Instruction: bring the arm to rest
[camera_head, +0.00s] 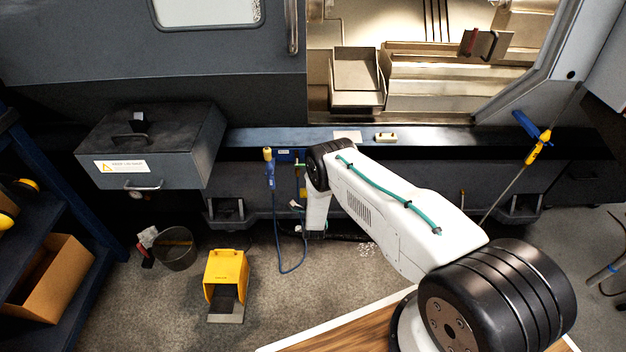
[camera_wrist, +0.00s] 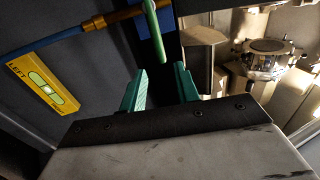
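My white arm (camera_head: 385,205) with a green cable reaches from the lower right toward the machine front, its far joint by the ledge below the opening. Past that joint a white link points down, and my gripper is not clearly seen in the head view. In the wrist view my gripper (camera_wrist: 160,70) shows two green fingers standing apart, with nothing seen between them. A green rod-like thing (camera_wrist: 154,32) in front of a blue part shows beyond the fingertips. I cannot tell how far it is from them.
A yellow level-like block (camera_wrist: 43,84) is at left in the wrist view, a chuck-like metal part (camera_wrist: 268,58) at right. A grey box (camera_head: 150,150), a yellow pedal (camera_head: 227,272) and a dark bucket (camera_head: 176,248) are left of my arm. Bare floor (camera_head: 330,275) lies between.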

